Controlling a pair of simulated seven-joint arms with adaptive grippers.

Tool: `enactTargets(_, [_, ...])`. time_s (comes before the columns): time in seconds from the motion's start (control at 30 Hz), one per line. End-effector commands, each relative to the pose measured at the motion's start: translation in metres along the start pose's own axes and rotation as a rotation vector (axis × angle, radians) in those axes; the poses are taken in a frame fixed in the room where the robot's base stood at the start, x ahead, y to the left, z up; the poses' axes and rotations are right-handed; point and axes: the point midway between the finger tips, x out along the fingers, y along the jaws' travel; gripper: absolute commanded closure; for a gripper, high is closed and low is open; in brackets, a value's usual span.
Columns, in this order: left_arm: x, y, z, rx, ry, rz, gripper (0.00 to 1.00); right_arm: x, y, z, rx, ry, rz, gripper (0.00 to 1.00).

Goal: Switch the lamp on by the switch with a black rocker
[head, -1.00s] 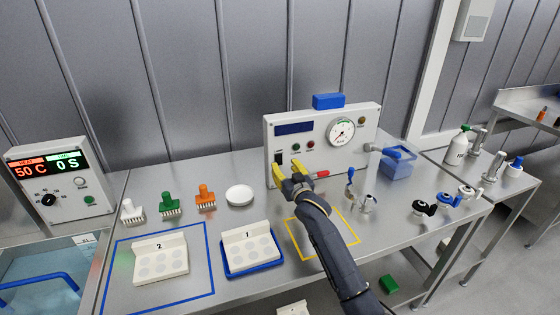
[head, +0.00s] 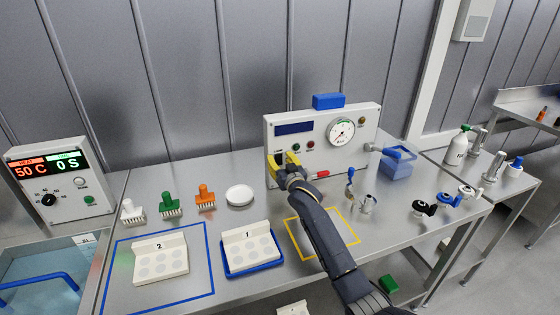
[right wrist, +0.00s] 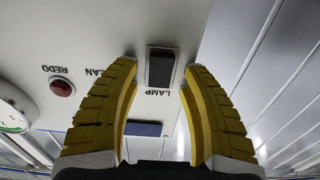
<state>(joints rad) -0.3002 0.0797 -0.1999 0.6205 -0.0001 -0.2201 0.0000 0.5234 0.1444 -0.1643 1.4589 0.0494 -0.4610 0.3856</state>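My right gripper (head: 283,159) is at the lower left of the white panel box (head: 330,163), in front of its face. In the right wrist view its yellow fingers (right wrist: 161,68) are apart with nothing held between them. The switch with a black rocker (right wrist: 160,68), labelled LAMP, lies on the panel between and beyond the fingertips. I cannot tell whether the fingertips touch the panel. In the head view the gripper hides this switch. My left gripper is not in view.
A red button (right wrist: 62,86) sits beside the switch. The panel also has a round gauge (head: 341,131) and a dark blue display (head: 294,128). Brushes, a white dish (head: 239,195) and numbered trays stand to the left; small fittings and a blue container (head: 397,167) stand right.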

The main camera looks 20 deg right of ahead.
Motion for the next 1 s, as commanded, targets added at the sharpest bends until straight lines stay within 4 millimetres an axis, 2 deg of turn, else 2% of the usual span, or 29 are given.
enactTargets(0.03, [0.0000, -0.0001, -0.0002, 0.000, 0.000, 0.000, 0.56, -0.0001, 0.0000, 0.0000, 0.000, 0.000, 0.000, 0.63])
enactTargets(0.37, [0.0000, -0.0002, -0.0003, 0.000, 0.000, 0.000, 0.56, -0.0001, 0.0001, 0.0000, 0.000, 0.000, 0.000, 1.00])
enactTargets(0.7, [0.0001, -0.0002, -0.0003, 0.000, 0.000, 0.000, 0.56, 0.0002, 0.0003, 0.0006, 0.001, 0.008, 0.001, 1.00])
enactTargets(1.0, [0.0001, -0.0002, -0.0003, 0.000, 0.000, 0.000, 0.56, 0.0001, 0.0002, 0.0019, 0.002, 0.130, 0.001, 1.00])
